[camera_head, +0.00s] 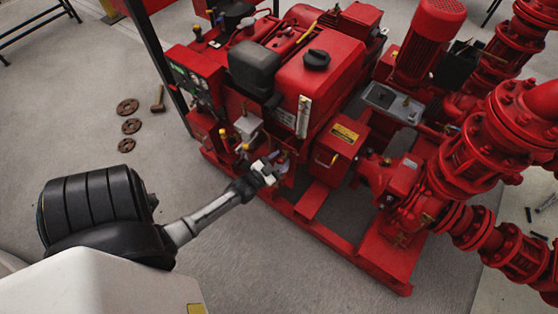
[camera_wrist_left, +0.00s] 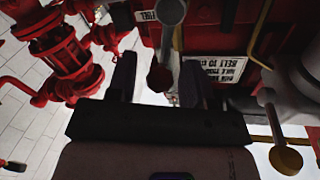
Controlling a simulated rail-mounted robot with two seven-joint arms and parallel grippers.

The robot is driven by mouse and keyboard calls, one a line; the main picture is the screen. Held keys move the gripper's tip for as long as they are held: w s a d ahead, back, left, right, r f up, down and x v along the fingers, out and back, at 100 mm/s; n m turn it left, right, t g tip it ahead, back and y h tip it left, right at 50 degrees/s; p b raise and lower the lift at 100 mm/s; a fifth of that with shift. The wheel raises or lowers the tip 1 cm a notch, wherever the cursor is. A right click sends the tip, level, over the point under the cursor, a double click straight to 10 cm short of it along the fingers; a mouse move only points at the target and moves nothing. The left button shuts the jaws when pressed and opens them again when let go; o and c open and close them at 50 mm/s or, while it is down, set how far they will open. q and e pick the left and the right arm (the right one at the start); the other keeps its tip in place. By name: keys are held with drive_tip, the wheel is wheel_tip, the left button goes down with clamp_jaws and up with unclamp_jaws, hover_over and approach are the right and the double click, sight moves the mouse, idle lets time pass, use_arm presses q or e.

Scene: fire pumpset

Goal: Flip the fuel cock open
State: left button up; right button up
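In the left wrist view a grey lever with a round pivot (camera_wrist_left: 171,12) and a dark red knob (camera_wrist_left: 160,77) shows beside a white label reading "FUEL" (camera_wrist_left: 146,15). It looks like the fuel cock. My left gripper (camera_wrist_left: 159,64) is open, with one dark finger on each side of the knob. I cannot tell whether either finger touches it. In the head view my left gripper (camera_head: 265,172) is at the near side of the red engine (camera_head: 320,75), low down, and hides the cock there. My right gripper is in neither view.
A yellow-tipped lever (camera_head: 223,133) stands left of the gripper. A red box with a yellow label (camera_head: 338,148) is to its right. Red pipes with valves (camera_head: 500,140) fill the right. A brass-coloured knob (camera_wrist_left: 286,160) is at right in the wrist view.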

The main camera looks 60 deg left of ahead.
use_arm(q)
drive_tip(key=c, duration=0.8)
drive_tip(key=shift+s+a+r+n+p, duration=0.2)
drive_tip(key=shift+a+n+p, duration=0.1)
drive_tip(key=shift+n+p, duration=0.4)
drive_tip(key=shift+s+a+f+n, duration=0.1)
drive_tip(key=shift+a+n, duration=0.2)
drive_tip(key=shift+n, duration=0.6)
drive_tip(key=o, duration=0.9)
drive_tip(key=shift+o, duration=0.2)
